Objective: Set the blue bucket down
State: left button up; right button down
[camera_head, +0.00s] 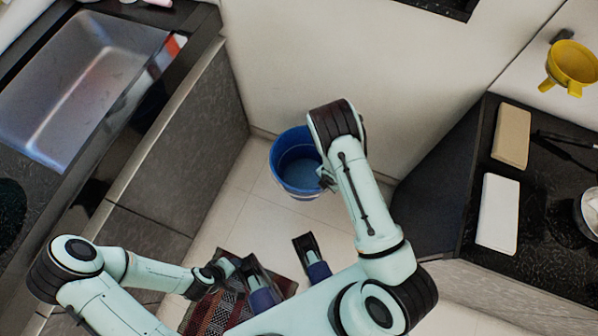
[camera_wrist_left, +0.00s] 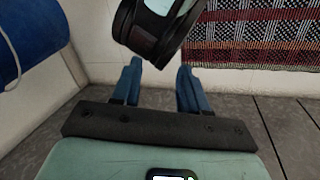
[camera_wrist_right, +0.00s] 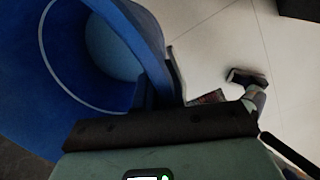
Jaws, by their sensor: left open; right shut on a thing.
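The blue bucket (camera_head: 283,178) is close to the back wall, roughly upright with its opening toward the head camera. Whether its base touches the floor cannot be seen. My right gripper (camera_head: 326,178) is shut on the bucket's right side at the rim; the right wrist view shows the bucket (camera_wrist_right: 40,110) filling its left part, and the bucket wall hides part of the fingers. My left gripper (camera_wrist_left: 159,66) is open and empty, low near the patterned rug and apart from the bucket. Part of the bucket (camera_wrist_left: 25,40) shows at the left of the left wrist view.
A patterned rug (camera_head: 212,312) lies on the tiled floor (camera_head: 225,215). A dark counter with a sink (camera_head: 80,90) is at the left. A dark counter at the right holds a white block (camera_head: 498,213) and a tan block (camera_head: 511,135). Floor before the bucket is clear.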

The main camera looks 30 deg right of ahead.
pick_arm(q)
jog(key=w+a+f+t+y+b, duration=0.1)
jog(key=w+a+f+t+b, duration=0.15)
jog(key=w+f+b, duration=0.35)
jog(key=s+a+f+g+b, duration=0.1)
jog(key=s+f+g, duration=0.2)
jog(key=s+f, duration=0.2)
jog(key=shift+s+a+n+b, duration=0.3)
jog(key=shift+s+n, duration=0.05)
jog(key=shift+n, duration=0.05)
pick_arm(e)
notch_tip(320, 180, down, 22)
jog(key=n, duration=0.1)
jog(key=shift+s+a, duration=0.15)
jog(key=shift+s, duration=0.15)
jog(key=shift+f, duration=0.15)
jog(key=shift+f, duration=0.1)
jog(key=c, duration=1.3)
grip_release()
pick_arm(q)
jog(key=shift+s+f, duration=0.1)
jog(key=shift+s, duration=0.05)
pick_arm(e)
jog(key=shift+o, duration=0.2)
